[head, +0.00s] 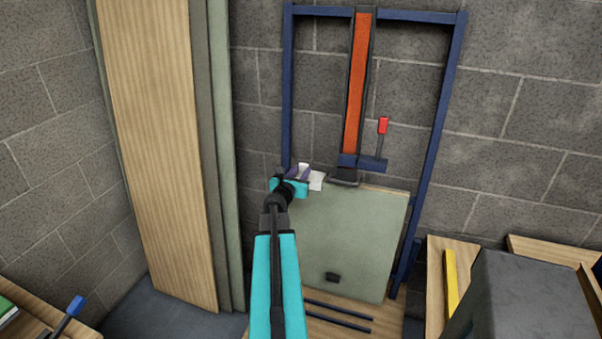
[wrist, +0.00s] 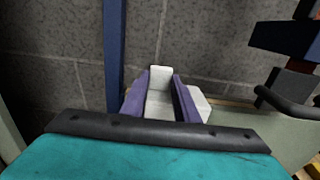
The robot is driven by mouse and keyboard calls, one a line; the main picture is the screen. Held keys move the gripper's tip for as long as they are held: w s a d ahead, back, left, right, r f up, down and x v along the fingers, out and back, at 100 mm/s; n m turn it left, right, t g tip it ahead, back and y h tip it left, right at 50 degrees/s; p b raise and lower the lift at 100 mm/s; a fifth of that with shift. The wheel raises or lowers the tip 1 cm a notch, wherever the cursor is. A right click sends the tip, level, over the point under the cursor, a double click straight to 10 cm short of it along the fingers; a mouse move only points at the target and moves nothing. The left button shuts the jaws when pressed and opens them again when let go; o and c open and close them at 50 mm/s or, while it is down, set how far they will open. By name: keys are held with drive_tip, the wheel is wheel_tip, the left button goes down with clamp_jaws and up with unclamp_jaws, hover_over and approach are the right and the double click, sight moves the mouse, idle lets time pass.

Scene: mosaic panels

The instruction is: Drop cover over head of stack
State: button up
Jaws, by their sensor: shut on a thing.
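My gripper (head: 300,174) is at the upper left corner of the grey-green panel stack (head: 350,240), which leans inside a blue frame. In the wrist view, my gripper's purple fingers (wrist: 159,100) are shut on a white piece, which looks like the cover (wrist: 160,78). The cover also shows in the head view (head: 316,181), close to the stack's top edge. I cannot tell whether it touches the stack or sits over it. Part of the cover is hidden between the fingers. The stack's edge shows at the right of the wrist view (wrist: 285,135).
The blue frame (head: 452,80) has an orange column (head: 357,85) and a red-handled lever (head: 383,126) above the stack. A dark clamp-like part (head: 343,177) sits at the stack's top edge, right of the cover. Tall boards (head: 155,140) lean at left. A dark grey block (head: 530,300) stands at right.

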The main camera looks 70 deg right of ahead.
drive_tip(key=o, duration=1.2)
drive_tip(key=shift+o, duration=0.2)
drive_tip(key=shift+a, duration=0.1)
drive_tip(key=a+r+p, duration=0.1)
drive_tip(key=a, duration=0.7)
drive_tip(key=shift+s+a+r+p, duration=0.15)
drive_tip(key=shift+s+p, duration=0.1)
drive_tip(key=shift+p, duration=0.1)
drive_tip(key=p, duration=0.3)
drive_tip(key=shift+a, duration=0.25)
drive_tip(key=a+p, duration=0.2)
drive_tip(key=p, duration=0.5)
drive_tip(key=shift+r, duration=0.15)
